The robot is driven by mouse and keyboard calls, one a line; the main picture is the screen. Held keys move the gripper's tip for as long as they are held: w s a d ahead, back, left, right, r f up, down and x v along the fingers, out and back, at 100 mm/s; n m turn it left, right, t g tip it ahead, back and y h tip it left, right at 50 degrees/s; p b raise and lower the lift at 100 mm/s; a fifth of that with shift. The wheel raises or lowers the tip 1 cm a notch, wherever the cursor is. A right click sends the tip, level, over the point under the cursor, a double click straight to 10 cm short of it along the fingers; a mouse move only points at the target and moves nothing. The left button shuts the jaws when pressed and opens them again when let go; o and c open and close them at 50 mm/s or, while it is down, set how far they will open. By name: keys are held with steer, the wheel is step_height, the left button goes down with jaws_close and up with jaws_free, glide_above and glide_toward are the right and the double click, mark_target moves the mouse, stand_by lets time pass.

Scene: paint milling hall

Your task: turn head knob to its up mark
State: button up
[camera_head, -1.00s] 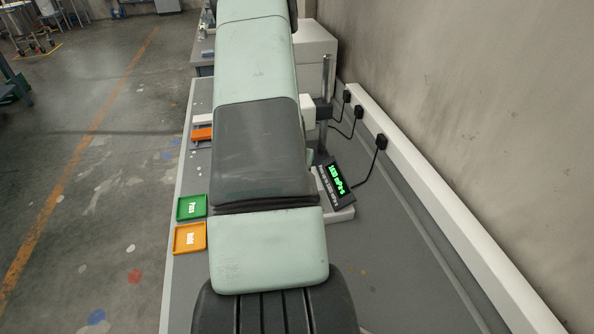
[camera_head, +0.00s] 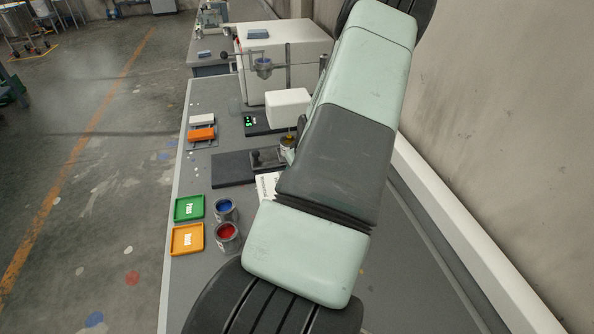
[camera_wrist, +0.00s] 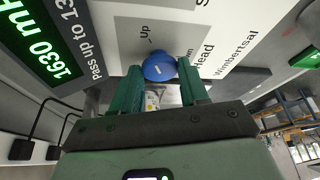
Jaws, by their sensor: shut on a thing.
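The head knob (camera_wrist: 158,68) is a round blue knob with a short pale mark, on a white panel (camera_wrist: 225,25) printed "Up", part of "Down" and "Head". The "Up" print sits above and slightly left of the knob in the wrist view. My gripper (camera_wrist: 160,78) has its two green fingers on either side of the knob and is shut on it. Which print the pale mark points at is hard to tell. In the head view my arm hides the knob and gripper; a white instrument head (camera_head: 288,108) shows beside the arm.
A dark display (camera_wrist: 45,50) with green digits adjoins the panel. On the bench, a blue paint can (camera_head: 225,210) and a red one (camera_head: 228,238) stand beside a green tray (camera_head: 176,208) and an orange tray (camera_head: 174,240). The wall runs along the right.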

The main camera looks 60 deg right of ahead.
steer(key=shift+d+n, duration=0.1)
steer(key=shift+n, duration=0.3)
steer(key=o, duration=1.1)
steer(key=shift+c, duration=0.2)
steer(key=v, duration=1)
steer(key=shift+s+r, duration=0.15)
steer(key=shift+r, duration=0.25)
